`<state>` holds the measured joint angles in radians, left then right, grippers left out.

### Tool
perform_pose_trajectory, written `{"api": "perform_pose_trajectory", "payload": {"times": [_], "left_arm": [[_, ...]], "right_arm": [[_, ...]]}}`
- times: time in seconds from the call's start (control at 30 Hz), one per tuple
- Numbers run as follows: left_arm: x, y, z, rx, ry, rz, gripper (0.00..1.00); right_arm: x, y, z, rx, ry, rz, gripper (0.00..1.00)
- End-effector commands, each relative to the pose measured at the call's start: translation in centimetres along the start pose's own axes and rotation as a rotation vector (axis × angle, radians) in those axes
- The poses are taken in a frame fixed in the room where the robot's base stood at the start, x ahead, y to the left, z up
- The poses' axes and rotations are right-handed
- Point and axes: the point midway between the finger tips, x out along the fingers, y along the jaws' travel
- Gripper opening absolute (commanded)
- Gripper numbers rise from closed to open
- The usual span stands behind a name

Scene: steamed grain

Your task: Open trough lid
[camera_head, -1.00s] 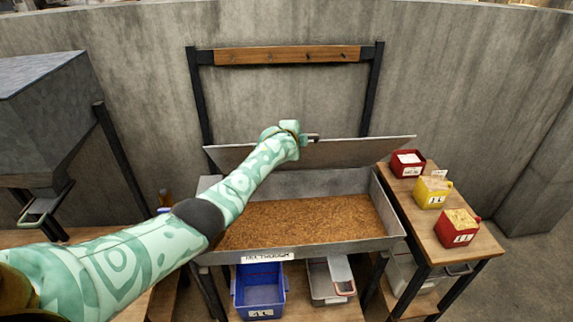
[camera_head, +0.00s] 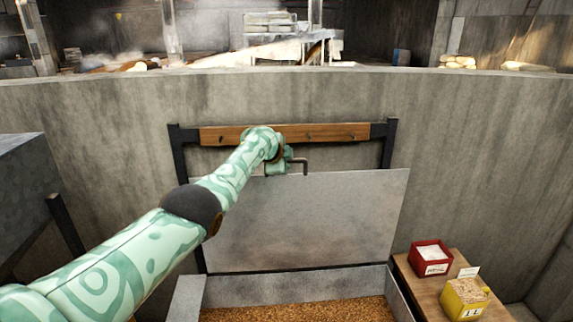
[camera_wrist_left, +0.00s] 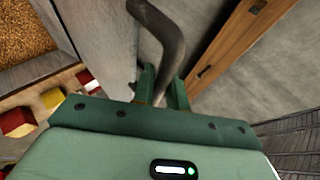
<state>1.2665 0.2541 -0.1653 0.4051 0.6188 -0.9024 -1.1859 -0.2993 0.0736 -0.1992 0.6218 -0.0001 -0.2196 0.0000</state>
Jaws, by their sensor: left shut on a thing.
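The trough lid (camera_head: 310,220) is a grey metal sheet standing nearly upright at the back of the trough (camera_head: 295,283), below a wooden rail. The trough lies open in front and holds brown grain (camera_head: 300,311). My left gripper (camera_head: 287,166) is at the lid's top edge, shut on the dark bent lid handle (camera_head: 305,165). The left wrist view shows the handle (camera_wrist_left: 168,40) rising from between the green fingers (camera_wrist_left: 160,88), with the lid (camera_wrist_left: 105,40) beside it. My right gripper is not in view.
A wooden rail (camera_head: 350,132) on dark posts stands just behind the lid's top. A red box (camera_head: 430,258) and a yellow box (camera_head: 465,298) sit on a side table at right. A grey hopper (camera_head: 25,195) is at left. A curved concrete wall closes the back.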

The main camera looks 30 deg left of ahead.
Motion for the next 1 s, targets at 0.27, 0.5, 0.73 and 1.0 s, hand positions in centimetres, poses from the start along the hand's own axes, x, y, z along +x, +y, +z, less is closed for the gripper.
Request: {"api": "perform_pose_trajectory", "payload": {"times": [0.27,0.5,0.73,1.0], "left_arm": [[0.08,0.1,0.1,-0.001,-0.001,0.001,0.0],[0.07,0.09,0.08,-0.001,-0.001,0.001,0.2],[0.06,0.08,0.05,0.0,-0.001,0.001,0.36],[-0.45,-0.09,0.04,0.001,-0.001,0.002,0.36]], "right_arm": [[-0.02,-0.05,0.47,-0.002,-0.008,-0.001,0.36],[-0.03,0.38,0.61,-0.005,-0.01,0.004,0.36],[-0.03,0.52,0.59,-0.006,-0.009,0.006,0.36],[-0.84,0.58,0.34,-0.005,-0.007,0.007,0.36]]}}
